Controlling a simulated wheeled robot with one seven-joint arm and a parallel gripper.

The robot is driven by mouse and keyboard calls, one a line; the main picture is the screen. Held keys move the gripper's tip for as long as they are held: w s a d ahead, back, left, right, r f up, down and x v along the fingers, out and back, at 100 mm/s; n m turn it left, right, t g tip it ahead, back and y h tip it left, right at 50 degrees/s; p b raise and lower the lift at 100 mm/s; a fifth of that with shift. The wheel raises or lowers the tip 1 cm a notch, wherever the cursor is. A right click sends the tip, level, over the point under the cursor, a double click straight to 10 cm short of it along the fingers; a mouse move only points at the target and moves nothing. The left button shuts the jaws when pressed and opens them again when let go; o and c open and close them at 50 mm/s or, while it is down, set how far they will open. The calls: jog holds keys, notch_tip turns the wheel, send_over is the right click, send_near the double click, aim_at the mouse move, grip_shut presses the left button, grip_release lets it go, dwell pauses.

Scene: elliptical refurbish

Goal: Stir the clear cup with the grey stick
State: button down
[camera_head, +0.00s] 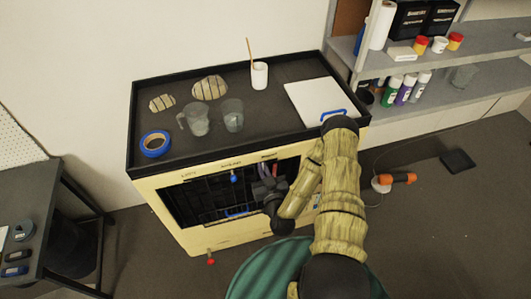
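A clear cup (232,114) stands upright on the dark top of a cart (165,85). A clear jug-like cup with a handle (196,120) stands just left of it. A thin brown stick (249,52) leans up out of a white cup (260,78) behind them; I cannot make out a grey stick. My gripper (266,172) is in front of the cart, below its front rim and apart from the cups. Its fingers are small and dark against the cart's black opening, so I cannot tell whether they are open or shut.
A raised black rim edges the cart top. A blue tape roll (155,144), two striped beige pieces (209,88) and a white board (318,101) lie on it. Shelves with bottles (405,90) stand at right. An orange tool (402,178) lies on the floor.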

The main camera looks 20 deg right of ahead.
jog(key=f, duration=0.2)
jog(key=s+f, duration=0.1)
jog(key=f, duration=0.1)
jog(key=shift+a, duration=0.35)
jog(key=shift+r, duration=0.1)
notch_tip(320, 180, down, 10)
jog(key=b, duration=1)
jog(key=shift+w, duration=0.1)
